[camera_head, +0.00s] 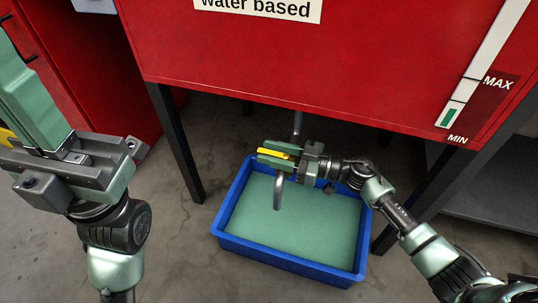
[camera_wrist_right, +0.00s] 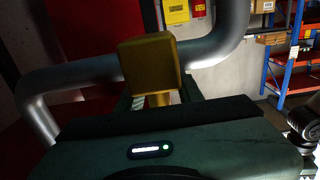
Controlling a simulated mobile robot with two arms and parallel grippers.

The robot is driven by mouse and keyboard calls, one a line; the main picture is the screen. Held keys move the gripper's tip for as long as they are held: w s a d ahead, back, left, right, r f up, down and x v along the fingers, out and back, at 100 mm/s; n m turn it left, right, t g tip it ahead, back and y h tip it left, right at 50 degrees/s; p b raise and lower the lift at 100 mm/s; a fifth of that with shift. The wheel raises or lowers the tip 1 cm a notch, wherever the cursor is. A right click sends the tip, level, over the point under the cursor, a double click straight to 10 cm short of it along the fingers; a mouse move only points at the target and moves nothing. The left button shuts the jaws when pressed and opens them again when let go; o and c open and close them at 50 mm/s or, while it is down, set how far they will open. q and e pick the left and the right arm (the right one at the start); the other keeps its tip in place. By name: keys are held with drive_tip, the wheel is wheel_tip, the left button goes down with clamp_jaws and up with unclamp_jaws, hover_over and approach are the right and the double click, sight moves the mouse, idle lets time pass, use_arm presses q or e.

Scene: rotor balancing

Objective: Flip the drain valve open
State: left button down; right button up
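The yellow drain valve handle (camera_head: 280,149) sits on a grey metal drain pipe (camera_head: 279,190) under the red tank (camera_head: 270,55). My right gripper (camera_head: 274,158) reaches in from the right, its green fingers on either side of the handle. In the right wrist view the handle's square yellow end (camera_wrist_right: 150,62) stands in front of the gripper, with its narrow stem between the fingers, apparently with gaps beside it. The fingers partly hide the handle. My left gripper (camera_head: 40,110) is at the left, away from the valve; its fingertips are not clear.
A blue tray (camera_head: 290,264) of pale green liquid stands on the floor under the pipe's outlet. Dark tank legs (camera_head: 176,140) stand on both sides. The tank's gauge (camera_head: 470,85) shows green near MIN. Shelving (camera_wrist_right: 290,60) is far right in the wrist view.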

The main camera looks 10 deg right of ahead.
drive_tip(key=shift+w+a, duration=0.15)
drive_tip(key=shift+a, duration=0.15)
clamp_jaws()
idle(1.3)
